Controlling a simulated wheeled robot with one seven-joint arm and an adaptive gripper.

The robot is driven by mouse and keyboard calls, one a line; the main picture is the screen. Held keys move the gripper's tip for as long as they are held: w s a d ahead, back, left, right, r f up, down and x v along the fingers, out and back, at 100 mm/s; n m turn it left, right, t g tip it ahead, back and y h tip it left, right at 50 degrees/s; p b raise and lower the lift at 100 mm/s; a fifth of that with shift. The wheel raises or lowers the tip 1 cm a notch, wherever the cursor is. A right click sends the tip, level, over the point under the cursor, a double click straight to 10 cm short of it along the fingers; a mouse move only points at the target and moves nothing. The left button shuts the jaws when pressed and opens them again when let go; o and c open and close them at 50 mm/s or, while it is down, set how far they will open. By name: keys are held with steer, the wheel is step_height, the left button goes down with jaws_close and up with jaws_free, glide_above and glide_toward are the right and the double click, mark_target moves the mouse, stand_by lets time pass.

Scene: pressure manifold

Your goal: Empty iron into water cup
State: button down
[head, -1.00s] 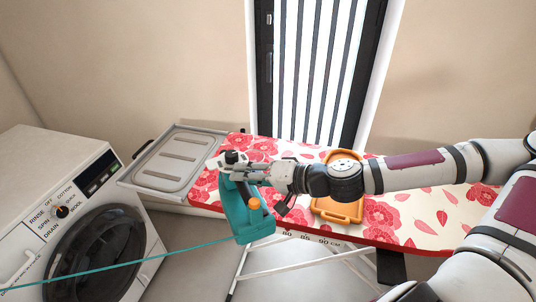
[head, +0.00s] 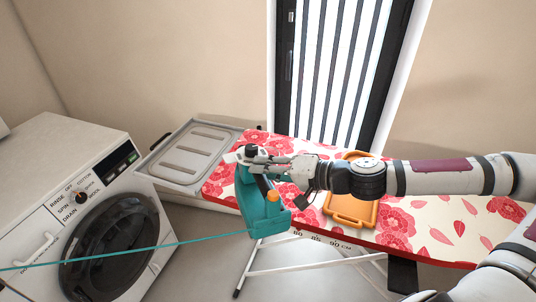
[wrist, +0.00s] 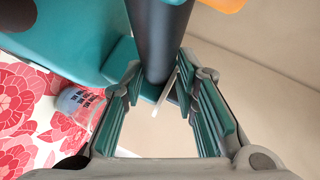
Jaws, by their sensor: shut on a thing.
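The teal iron (head: 262,212) with an orange knob hangs tilted at the front left edge of the ironing board. My gripper (head: 262,166) is shut on its dark handle. In the wrist view the teal body (wrist: 85,35) fills the upper left, and the dark handle (wrist: 155,35) runs between the ribbed fingers of my gripper (wrist: 158,75). A clear cup with a bluish-grey gridded part (wrist: 78,100) shows at the left of the wrist view, over the floral cover. My arm and the iron hide that spot in the head view, so its contents cannot be told.
The floral ironing board (head: 435,225) carries an orange tray (head: 350,208), partly behind my arm. A grey metal rest (head: 190,155) adjoins its left end. A washing machine (head: 75,205) stands at the left. A teal cord (head: 130,253) stretches from the iron across its front.

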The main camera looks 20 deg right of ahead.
steer(key=shift+w+d+r, duration=0.1)
steer(key=shift+d+r, duration=0.05)
steer(key=shift+w+d+y, duration=0.15)
steer(key=shift+d+y, duration=0.1)
steer(key=shift+y, duration=0.05)
steer(key=shift+w+d+r+m, duration=0.1)
steer(key=shift+d+r+m, duration=0.05)
steer(key=shift+m, duration=0.15)
steer(key=shift+w+d+r+b, duration=0.1)
steer(key=shift+w+d+b, duration=0.15)
steer(key=shift+d+b, duration=0.15)
steer(key=shift+w+d+m+y, duration=0.2)
steer(key=shift+m+y, duration=0.1)
steer(key=shift+m, duration=0.1)
